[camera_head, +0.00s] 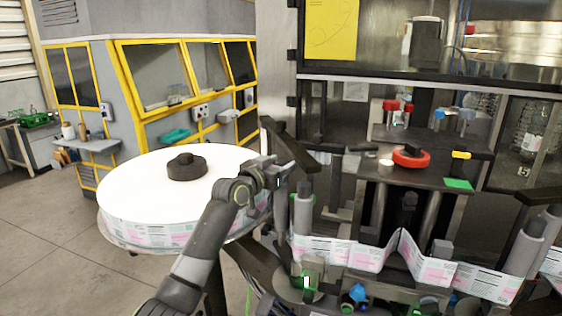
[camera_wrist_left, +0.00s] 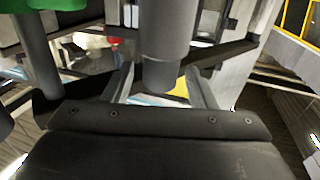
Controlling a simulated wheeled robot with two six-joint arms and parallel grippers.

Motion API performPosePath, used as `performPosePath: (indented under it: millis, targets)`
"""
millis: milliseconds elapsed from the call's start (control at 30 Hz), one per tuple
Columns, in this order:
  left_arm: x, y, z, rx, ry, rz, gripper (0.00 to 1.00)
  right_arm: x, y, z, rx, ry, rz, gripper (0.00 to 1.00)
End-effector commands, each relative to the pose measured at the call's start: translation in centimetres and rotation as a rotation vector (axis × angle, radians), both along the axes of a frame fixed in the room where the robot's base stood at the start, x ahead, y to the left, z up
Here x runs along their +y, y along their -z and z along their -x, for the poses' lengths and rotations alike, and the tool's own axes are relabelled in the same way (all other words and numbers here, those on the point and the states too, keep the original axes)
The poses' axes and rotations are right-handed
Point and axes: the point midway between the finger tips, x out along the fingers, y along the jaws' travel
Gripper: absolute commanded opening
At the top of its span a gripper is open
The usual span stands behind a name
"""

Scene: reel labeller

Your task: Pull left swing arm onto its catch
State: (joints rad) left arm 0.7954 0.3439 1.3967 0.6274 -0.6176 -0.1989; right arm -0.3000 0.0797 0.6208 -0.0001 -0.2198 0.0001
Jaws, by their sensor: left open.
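The left swing arm (camera_head: 290,145) is a dark bar at the left front of the labeller, with a grey upright roller (camera_head: 303,213) hanging under its near end. My left gripper (camera_head: 285,172) is beside the bar's near end, just above and left of the roller. In the left wrist view, my left gripper's fingers (camera_wrist_left: 163,88) are open, with a grey cylinder (camera_wrist_left: 166,45) standing between them. The fingers do not look closed on it; contact cannot be told. My right gripper is out of view. I cannot make out the catch for certain.
A large white label reel (camera_head: 140,200) with a dark hub lies left of my gripper. A printed label web (camera_head: 365,255) runs across the machine front. Another dark arm with a roller (camera_head: 525,248) is at the right. A red ring (camera_head: 411,158) sits on the machine shelf.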

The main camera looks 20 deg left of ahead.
Motion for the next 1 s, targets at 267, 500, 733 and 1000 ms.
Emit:
performPosePath:
  millis: [267, 500, 733, 1000]
  targets:
    - [-0.16, 0.07, -0.38, 0.001, 0.0, 0.001, 0.52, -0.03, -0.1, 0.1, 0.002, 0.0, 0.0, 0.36]
    - [-0.14, 0.06, -0.36, 0.001, 0.0, 0.001, 0.35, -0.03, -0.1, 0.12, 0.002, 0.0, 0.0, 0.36]
    - [-0.13, 0.06, -0.36, 0.001, 0.0, 0.001, 0.05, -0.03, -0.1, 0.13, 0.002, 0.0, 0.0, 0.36]
    - [-0.3, 0.09, -0.44, 0.002, 0.0, 0.002, 0.0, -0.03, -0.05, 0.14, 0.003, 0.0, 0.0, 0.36]
